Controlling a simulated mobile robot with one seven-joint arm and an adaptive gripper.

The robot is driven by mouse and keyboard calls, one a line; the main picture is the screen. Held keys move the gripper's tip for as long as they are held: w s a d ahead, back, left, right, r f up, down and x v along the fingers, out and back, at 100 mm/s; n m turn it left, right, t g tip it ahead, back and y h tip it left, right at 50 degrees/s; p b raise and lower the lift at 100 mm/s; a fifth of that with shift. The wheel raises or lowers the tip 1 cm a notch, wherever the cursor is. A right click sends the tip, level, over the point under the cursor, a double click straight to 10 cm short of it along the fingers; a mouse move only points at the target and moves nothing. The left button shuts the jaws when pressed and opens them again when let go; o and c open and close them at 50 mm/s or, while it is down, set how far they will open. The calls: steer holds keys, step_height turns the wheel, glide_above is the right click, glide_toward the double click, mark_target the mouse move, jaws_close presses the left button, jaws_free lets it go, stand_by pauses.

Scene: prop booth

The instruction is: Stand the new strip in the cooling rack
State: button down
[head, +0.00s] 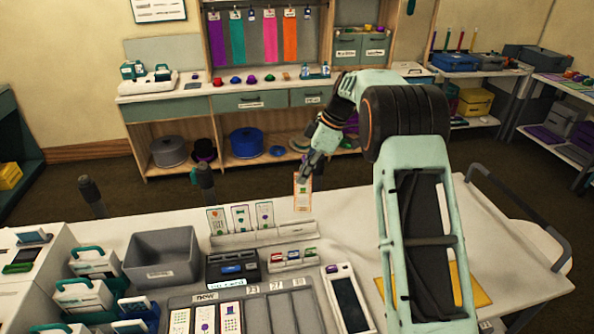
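My gripper (307,171) points down above the white table and appears shut on the upper end of a strip. The strip (302,196) is pale with an orange border and a green mark. It hangs roughly upright, to the right of and behind the cooling rack. The cooling rack (262,237) is a low, light grey holder on the table. Three printed strips stand upright in its left and middle part: one at left (217,221), one in the middle (240,217) and one at right (264,215). The rack's right end looks free.
In front of the rack are a dark stamping box (233,267) and a holder of coloured pieces (293,258). A compartment tray (258,313) marked "new" holds strips at left. A grey bin (160,259) stands left. A white device (348,299) lies right of the tray.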

mark_target(297, 187)
steer(key=shift+w+a+r+n+g, duration=0.15)
steer(key=shift+a+n+g, duration=0.1)
steer(key=shift+a+n, duration=0.3)
steer(key=shift+w+a+n+g, duration=0.15)
steer(key=shift+a+n+g, duration=0.15)
steer(key=shift+n, duration=0.35)
steer(key=shift+f+b, duration=1.45)
steer(key=shift+f, duration=1.15)
steer(key=shift+f+b, duration=1.9)
steer(key=shift+f, duration=0.5)
steer(key=c, duration=2.1)
jaws_free()
